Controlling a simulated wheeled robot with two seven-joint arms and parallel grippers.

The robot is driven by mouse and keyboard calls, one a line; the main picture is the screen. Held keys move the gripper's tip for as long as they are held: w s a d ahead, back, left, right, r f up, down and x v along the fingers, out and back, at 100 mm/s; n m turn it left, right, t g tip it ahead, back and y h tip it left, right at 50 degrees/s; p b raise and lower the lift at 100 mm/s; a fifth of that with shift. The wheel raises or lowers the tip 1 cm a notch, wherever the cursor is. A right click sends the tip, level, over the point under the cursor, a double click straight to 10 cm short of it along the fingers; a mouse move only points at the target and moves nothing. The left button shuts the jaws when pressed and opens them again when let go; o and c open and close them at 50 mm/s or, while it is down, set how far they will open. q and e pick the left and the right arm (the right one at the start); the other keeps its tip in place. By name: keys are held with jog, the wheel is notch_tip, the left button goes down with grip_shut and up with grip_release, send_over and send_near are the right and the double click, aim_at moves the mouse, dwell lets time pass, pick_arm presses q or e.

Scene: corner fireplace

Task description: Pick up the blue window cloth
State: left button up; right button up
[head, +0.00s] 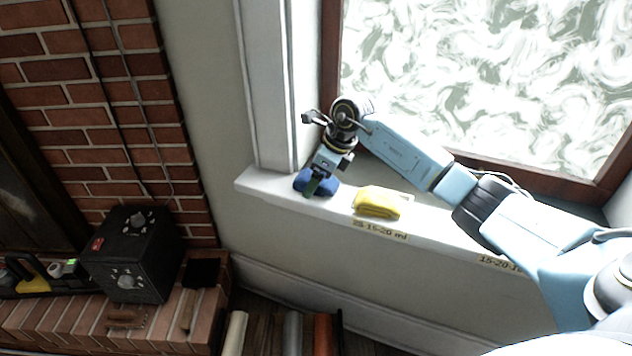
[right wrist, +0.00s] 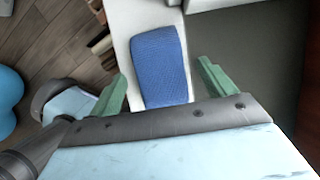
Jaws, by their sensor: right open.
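The blue window cloth (right wrist: 160,65) lies on the white windowsill. In the right wrist view it sits between the two green fingers of my open right gripper (right wrist: 160,85), with clear space between cloth and each finger. In the head view the cloth (head: 327,187) is at the left end of the sill, partly hidden by my right gripper (head: 314,184), which points down over it. I cannot tell from these views whether the fingers touch the sill. My left gripper does not show.
A folded yellow cloth (head: 377,203) lies on the windowsill (head: 430,222), right of the blue one. The window frame (head: 329,60) rises behind. A black box with dials (head: 132,255) stands on the brick hearth (head: 70,318) at lower left. Several rolls stand below the sill.

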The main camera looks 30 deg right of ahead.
dwell(0.3)
jog(key=c, duration=1.1)
jog(key=shift+r, duration=0.1)
